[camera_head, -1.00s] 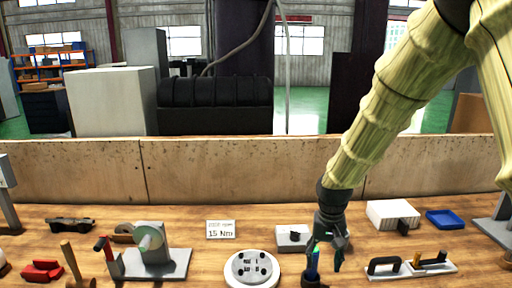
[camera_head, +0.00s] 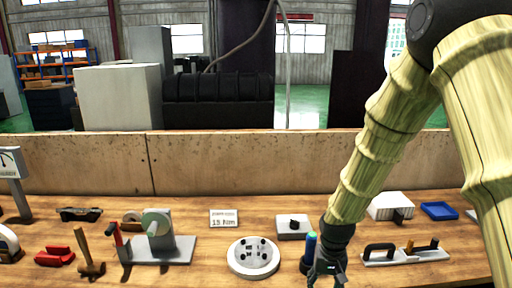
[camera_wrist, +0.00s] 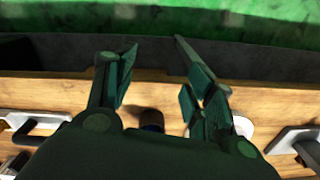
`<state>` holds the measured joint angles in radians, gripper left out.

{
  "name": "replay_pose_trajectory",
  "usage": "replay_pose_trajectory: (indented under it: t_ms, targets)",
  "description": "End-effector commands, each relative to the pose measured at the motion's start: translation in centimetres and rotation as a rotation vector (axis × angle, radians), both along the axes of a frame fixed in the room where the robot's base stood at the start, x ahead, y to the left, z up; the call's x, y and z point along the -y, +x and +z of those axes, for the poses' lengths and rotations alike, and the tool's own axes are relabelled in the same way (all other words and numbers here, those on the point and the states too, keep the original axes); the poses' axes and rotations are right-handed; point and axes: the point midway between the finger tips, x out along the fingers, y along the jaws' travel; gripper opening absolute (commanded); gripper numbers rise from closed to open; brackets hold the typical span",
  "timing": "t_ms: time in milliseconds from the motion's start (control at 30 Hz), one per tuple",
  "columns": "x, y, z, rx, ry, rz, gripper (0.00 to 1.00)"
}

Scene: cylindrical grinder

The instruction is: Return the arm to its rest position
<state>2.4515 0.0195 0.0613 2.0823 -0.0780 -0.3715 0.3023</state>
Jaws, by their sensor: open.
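My gripper (camera_head: 326,272) hangs at the front of the wooden bench in the head view, just beside a dark holder with a blue-handled tool (camera_head: 310,247). In the wrist view my gripper (camera_wrist: 160,75) shows its two dark green fingers spread apart with nothing between them. My arm, in a pale yellow cover, comes down from the upper right of the head view. The gripper partly covers the holder, and whether they touch cannot be told.
A round white fixture (camera_head: 253,257) and a grey block with a black knob (camera_head: 294,227) stand left of the gripper. A black-handled tool on a white base (camera_head: 405,253) lies to the right. A wooden backboard (camera_head: 230,162) closes the bench's far side.

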Motion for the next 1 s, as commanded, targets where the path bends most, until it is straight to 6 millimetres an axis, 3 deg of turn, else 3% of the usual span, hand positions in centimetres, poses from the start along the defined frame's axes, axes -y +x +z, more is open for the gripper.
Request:
replay_pose_trajectory:
  t_ms: [267, 500, 800, 1000]
  targets:
    - [0.4, -5.2, -9.8, -0.010, 0.016, 0.029, 0.54]
    - [1.0, -11.7, -17.7, -0.008, 0.023, 0.058, 0.54]
    - [1.9, -21.1, -25.0, -0.006, 0.015, 0.096, 0.54]
    - [2.7, -27.5, -28.1, -0.004, -0.001, 0.125, 0.54]
